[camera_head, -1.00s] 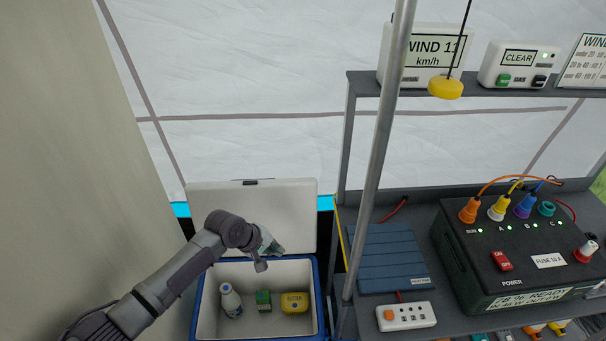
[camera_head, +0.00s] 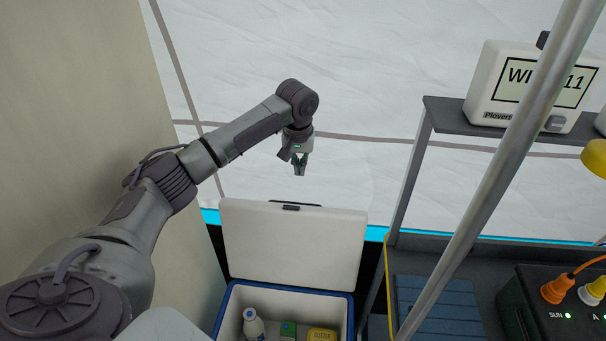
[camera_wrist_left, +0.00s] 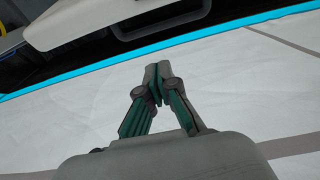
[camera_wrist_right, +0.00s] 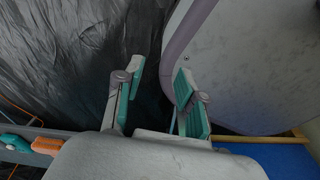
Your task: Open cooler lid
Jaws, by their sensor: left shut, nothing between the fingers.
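The cooler (camera_head: 229,318) is a blue-rimmed box with a white inside at the bottom middle of the head view. Its white lid (camera_head: 290,243) stands upright at the back, so the box is open. The lid's edge with a dark latch (camera_head: 291,207) is on top, and it also shows at the top of the left wrist view (camera_wrist_left: 115,17). My left gripper (camera_head: 300,172) hangs above the lid, apart from it, with its fingertips together (camera_wrist_left: 156,72) and empty. My right gripper (camera_wrist_right: 160,68) shows only in its wrist view, its fingers apart with nothing between them.
A white bottle (camera_head: 253,324), a green carton (camera_head: 288,329) and a yellow butter tub (camera_head: 321,335) sit inside the cooler. A metal pole (camera_head: 500,165) and a shelf (camera_head: 447,117) stand at the right. A beige panel (camera_head: 100,80) is at the left.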

